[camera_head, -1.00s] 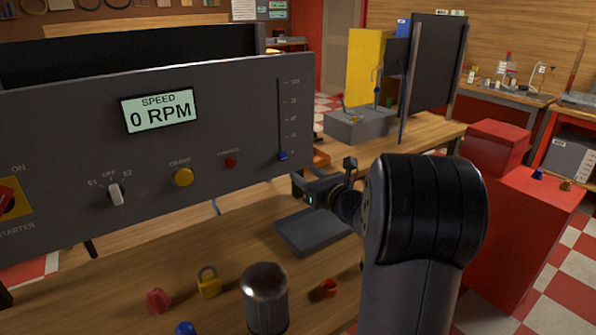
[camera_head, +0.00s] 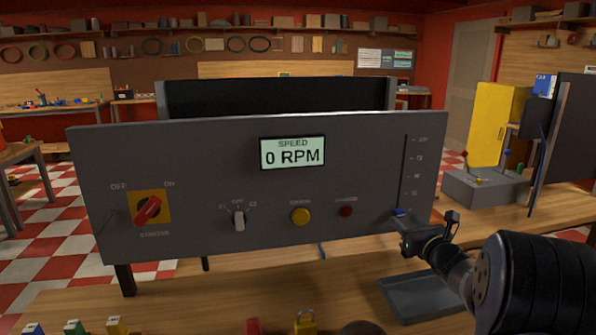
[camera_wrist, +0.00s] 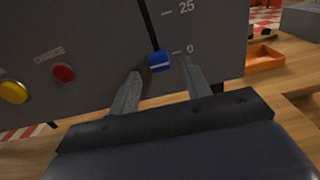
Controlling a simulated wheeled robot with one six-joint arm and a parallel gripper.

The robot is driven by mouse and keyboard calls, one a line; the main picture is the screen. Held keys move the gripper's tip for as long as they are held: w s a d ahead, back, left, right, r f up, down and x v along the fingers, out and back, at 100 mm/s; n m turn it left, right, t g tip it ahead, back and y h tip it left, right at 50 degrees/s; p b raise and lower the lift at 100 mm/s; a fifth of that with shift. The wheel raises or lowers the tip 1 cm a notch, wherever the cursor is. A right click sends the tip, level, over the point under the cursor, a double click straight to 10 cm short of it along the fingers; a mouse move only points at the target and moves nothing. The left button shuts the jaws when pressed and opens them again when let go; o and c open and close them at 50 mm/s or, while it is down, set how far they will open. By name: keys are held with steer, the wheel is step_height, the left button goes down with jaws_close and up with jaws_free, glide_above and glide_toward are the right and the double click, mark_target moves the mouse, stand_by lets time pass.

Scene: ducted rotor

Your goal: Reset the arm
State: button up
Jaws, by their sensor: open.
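My gripper (camera_head: 428,238) is at the lower right of the grey control panel (camera_head: 215,170), near the blue slider knob (camera_head: 398,212). In the wrist view its two fingers (camera_wrist: 162,85) are apart and empty, with the blue knob (camera_wrist: 159,61) showing between and beyond their tips. The knob sits at the 0 mark at the bottom of its slot. Whether the fingers touch the panel I cannot tell. The speed display (camera_head: 292,152) reads 0 RPM. The red starter switch (camera_head: 147,210) is turned at a slant on its yellow plate.
The panel also carries a selector knob (camera_head: 239,219), a yellow button (camera_head: 300,216) and a red button (camera_head: 345,210). Padlocks and small coloured items (camera_head: 305,322) line the bench's front edge. A grey control box (camera_head: 485,188) stands at right.

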mark_target(397, 205)
steer(key=w, duration=0.1)
steer(key=w+r+p, duration=0.1)
steer(key=w, duration=0.1)
steer(key=shift+a+r+p, duration=0.2)
steer(key=shift+a+p, duration=0.05)
steer(key=shift+p, duration=0.1)
steer(key=shift+s+r+p, duration=0.1)
steer(key=shift+r+p, duration=0.3)
steer(key=shift+p, duration=0.05)
